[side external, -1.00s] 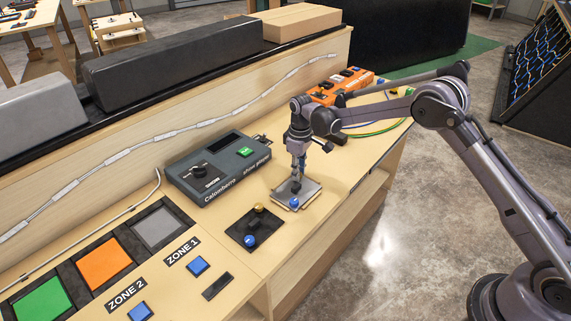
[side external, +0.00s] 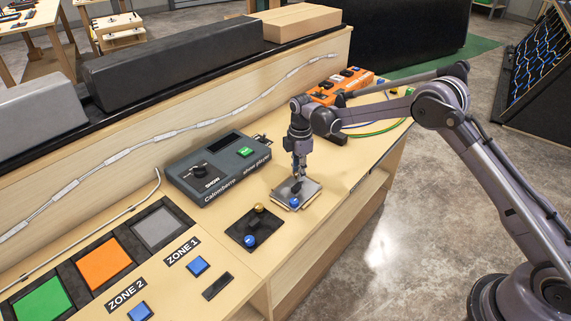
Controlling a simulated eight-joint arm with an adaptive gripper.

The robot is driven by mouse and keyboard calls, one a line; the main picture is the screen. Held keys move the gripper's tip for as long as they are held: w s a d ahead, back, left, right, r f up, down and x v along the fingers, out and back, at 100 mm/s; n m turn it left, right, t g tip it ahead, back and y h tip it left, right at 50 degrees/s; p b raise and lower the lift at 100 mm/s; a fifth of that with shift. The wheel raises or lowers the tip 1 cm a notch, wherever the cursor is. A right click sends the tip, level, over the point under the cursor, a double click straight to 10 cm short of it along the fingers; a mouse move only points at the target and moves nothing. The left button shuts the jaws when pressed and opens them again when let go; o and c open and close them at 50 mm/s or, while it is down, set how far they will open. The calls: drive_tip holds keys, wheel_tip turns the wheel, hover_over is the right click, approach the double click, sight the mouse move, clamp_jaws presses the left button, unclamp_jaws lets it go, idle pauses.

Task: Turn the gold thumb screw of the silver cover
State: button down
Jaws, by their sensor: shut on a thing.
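The silver cover (side external: 311,190) lies on the bench, with a blue knob (side external: 294,203) at its near corner. My gripper (side external: 297,186) points straight down onto the cover, behind the blue knob. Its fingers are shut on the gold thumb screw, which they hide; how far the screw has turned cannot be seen.
A black plate (side external: 236,229) with a gold knob (side external: 258,207) and a blue knob (side external: 250,240) lies at front left of the cover. A dark grey console (side external: 222,177) stands behind left. An orange power strip (side external: 343,84) and cables lie behind my gripper.

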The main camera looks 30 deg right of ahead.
drive_tip(key=shift+f+n, duration=0.15)
drive_tip(key=shift+n, duration=0.95)
drive_tip(key=c, duration=1.1)
unclamp_jaws()
wheel_tip(320, 180, up, 12)
drive_tip(key=shift+r, duration=0.1)
